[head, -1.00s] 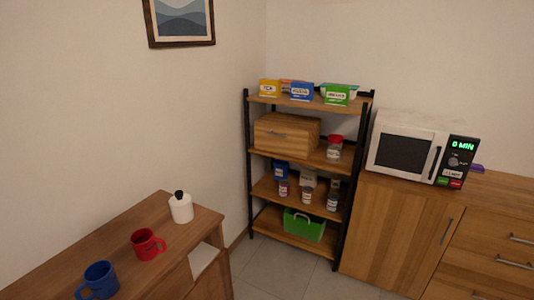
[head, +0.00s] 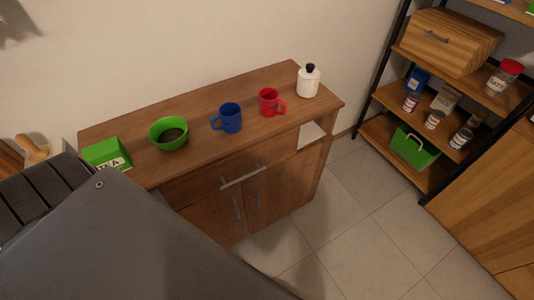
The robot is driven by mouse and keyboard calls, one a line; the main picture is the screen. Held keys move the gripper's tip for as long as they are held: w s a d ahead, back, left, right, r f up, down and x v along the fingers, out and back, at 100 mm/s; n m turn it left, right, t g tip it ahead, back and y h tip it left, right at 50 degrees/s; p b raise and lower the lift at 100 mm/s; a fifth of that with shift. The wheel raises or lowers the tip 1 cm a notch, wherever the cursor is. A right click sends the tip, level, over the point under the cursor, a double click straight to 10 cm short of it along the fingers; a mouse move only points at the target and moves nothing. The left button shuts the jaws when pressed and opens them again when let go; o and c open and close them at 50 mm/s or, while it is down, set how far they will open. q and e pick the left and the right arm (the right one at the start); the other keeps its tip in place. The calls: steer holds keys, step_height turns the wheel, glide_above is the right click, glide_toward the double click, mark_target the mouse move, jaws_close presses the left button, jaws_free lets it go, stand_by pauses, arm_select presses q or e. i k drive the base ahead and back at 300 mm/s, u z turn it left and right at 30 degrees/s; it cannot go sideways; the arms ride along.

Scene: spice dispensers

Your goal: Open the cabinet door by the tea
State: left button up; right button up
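A green box labelled TEA (head: 107,155) sits at the left end of the top of a brown wooden cabinet (head: 215,95). The cabinet front has a drawer with a horizontal handle (head: 243,176). Below it are a left door (head: 212,217) and a right door (head: 276,197), with vertical handles side by side near their meeting edges. Both look shut. A large grey form in the lower left hides the cabinet front below the tea. Neither gripper is in view.
On the cabinet top are a green bowl (head: 168,134), a blue mug (head: 228,118), a red mug (head: 270,102) and a white jar (head: 308,81). A shelf rack (head: 393,100) with jars and boxes stands at the right. The tiled floor (head: 350,215) between is clear.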

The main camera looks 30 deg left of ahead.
mark_target(271, 195)
steer(key=u, duration=1.6)
steer(key=k, duration=1.1)
steer(key=z, duration=1.3)
steer(key=i, duration=0.5)
steer(key=z, duration=0.05)
